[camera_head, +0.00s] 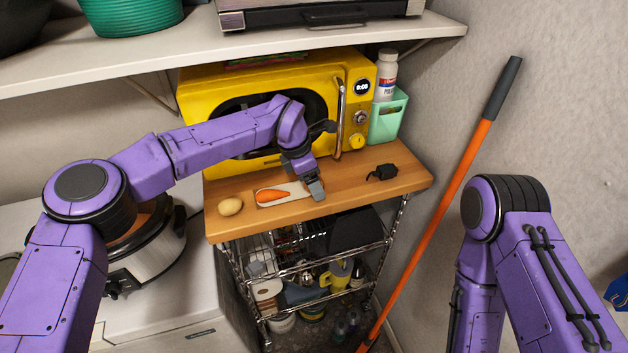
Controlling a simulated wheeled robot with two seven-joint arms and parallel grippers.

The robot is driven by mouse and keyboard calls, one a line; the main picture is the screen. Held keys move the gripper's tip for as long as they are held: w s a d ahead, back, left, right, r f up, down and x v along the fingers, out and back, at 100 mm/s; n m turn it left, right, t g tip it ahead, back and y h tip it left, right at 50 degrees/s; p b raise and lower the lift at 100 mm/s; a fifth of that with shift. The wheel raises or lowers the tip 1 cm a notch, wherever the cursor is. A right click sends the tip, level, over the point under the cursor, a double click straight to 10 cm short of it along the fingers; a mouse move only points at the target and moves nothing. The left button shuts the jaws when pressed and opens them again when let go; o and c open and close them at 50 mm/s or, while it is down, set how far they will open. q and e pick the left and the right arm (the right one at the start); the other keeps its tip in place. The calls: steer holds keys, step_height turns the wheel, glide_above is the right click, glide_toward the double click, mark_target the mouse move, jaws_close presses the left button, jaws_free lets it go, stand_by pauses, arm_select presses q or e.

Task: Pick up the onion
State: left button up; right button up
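A small pale yellow-tan oval vegetable (230,206) lies at the left front of the wooden cart top (384,195). It could be the onion, but it is too small to tell it from a potato. My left gripper (316,190) points down over the front of the cart top, by the right end of a small pale board (300,190) with an orange carrot (272,195) on it. The gripper is well to the right of the oval vegetable and apart from it. Its finger opening is not clear from this angle. My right gripper is out of view.
A small black object (382,172) lies at the right. A green holder (388,120) with a white bottle (386,75) and an orange-handled pole (440,220) are farther right. A cooker (150,255) stands left.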

arm_select(q)
steer(key=c, duration=1.1)
steer(key=shift+c, duration=0.2)
